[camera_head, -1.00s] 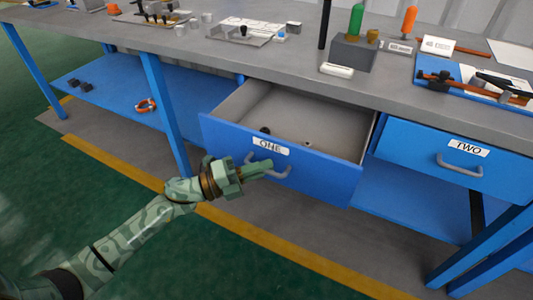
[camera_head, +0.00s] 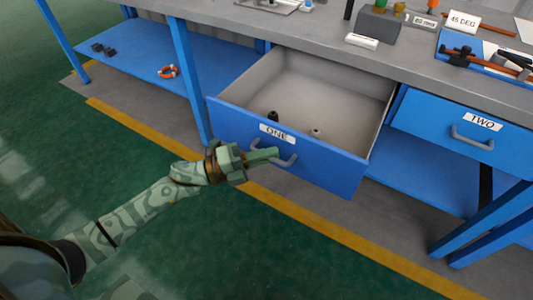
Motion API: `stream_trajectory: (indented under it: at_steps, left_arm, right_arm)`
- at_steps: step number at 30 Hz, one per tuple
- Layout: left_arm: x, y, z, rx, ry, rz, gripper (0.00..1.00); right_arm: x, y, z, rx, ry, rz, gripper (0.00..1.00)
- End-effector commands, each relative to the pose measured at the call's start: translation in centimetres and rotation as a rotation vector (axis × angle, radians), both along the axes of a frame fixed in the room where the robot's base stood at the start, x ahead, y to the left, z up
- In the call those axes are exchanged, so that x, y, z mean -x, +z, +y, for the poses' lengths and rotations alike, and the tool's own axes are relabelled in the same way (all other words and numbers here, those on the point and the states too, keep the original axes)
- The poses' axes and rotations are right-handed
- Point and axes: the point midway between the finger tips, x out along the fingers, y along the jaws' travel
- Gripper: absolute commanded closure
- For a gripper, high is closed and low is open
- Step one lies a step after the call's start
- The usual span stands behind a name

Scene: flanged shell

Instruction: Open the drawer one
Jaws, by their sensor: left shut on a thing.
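Drawer one (camera_head: 225,122) is a blue-fronted drawer with a grey inside, labelled ONE, and it stands pulled well out from under the bench. A dark small part and a pale small part lie on its floor. Its grey handle (camera_head: 289,161) is on the front below the label. My left gripper (camera_head: 268,155) comes in from the left and is shut on the left part of the handle, which its fingers partly hide. My right gripper is out of view.
Drawer two (camera_head: 463,133) is shut at the right. The grey workbench (camera_head: 300,32) carries tools, blocks and a tray at the back. A blue lower shelf (camera_head: 140,57) holds an orange-red ring (camera_head: 168,72). The green floor in front is clear.

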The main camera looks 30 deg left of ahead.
Motion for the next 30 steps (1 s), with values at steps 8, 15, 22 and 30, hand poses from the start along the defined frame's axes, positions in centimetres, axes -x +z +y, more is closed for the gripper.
stream_trajectory:
  at_steps: [8, 15, 22, 30]
  left_arm:
    - [0.0, -0.1, 0.0, -0.002, 0.000, 0.002, 0.68]
    - [0.0, 0.0, 0.0, -0.001, 0.000, 0.001, 0.68]
    - [1.1, -0.2, 1.2, -0.002, 0.001, 0.003, 0.68]
    - [5.8, -1.1, 6.3, -0.003, 0.003, 0.004, 0.68]
  right_arm:
    - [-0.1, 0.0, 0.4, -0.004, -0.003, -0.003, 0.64]
    - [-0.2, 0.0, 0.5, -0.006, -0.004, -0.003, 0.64]
    - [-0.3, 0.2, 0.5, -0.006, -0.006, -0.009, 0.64]
    - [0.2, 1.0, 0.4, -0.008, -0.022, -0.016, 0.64]
